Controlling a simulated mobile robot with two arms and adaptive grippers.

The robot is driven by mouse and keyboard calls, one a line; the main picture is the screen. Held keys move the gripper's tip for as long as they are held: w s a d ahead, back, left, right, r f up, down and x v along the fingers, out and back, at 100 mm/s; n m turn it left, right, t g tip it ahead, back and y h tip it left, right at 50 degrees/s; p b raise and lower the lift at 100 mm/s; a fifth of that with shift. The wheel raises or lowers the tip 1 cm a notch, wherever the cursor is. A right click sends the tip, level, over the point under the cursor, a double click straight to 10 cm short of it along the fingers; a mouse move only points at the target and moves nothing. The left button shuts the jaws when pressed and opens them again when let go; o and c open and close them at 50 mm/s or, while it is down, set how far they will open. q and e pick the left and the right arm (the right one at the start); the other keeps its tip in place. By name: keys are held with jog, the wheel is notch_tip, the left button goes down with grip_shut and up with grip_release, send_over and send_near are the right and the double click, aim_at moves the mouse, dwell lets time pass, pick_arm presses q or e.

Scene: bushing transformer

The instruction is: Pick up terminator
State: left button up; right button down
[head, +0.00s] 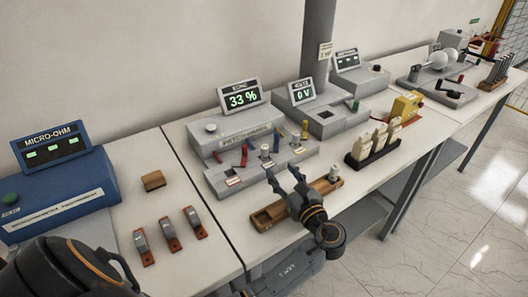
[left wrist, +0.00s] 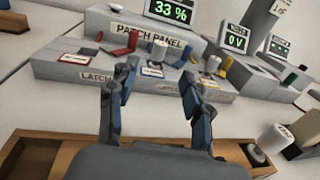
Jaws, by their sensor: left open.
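My left gripper (head: 281,174) is open and empty, above the wooden tray (head: 266,220) at the bench's front edge. In the left wrist view its two fingers (left wrist: 158,76) stand apart, pointing at the patch panel (left wrist: 75,70). A small grey metal cylinder (head: 334,174) sits at the tray's right end, and shows right of the fingers in the left wrist view (left wrist: 257,155). It may be the terminator, but no label shows. Similar light cylinders (head: 265,151) stand on the patch panel. The gripper hides the tray's middle. My right gripper is not seen.
Red, blue and yellow plugs (head: 244,155) are on the panel. A black rack with white bottle-like pieces (head: 378,141) stands right of the tray. Left are a blue micro-ohm meter (head: 75,190), a wooden block (head: 153,181) and three orange-based clips (head: 169,235).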

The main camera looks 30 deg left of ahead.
aim_at(266, 151)
pick_arm(q)
jog(key=x, duration=0.4)
jog(key=shift+w+a+f, duration=0.1)
jog(key=shift+a, duration=0.1)
jog(key=shift+w+a+p, duration=0.25)
jog(key=shift+a+p, duration=0.15)
jog(key=shift+a, duration=0.05)
jog(key=x, duration=0.2)
jog(key=p+x, duration=0.1)
jog(key=shift+w+a+r, duration=0.2)
jog(key=shift+a+r, duration=0.05)
jog(key=shift+w+a+f, duration=0.15)
jog(key=shift+w+a, duration=0.1)
jog(key=shift+a, duration=0.15)
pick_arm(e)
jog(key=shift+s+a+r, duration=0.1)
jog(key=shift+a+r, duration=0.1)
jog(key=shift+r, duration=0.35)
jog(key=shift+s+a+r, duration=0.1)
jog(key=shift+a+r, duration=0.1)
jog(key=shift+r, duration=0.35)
pick_arm(q)
jog(key=shift+d, duration=0.1)
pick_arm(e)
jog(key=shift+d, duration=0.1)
pick_arm(q)
grip_shut()
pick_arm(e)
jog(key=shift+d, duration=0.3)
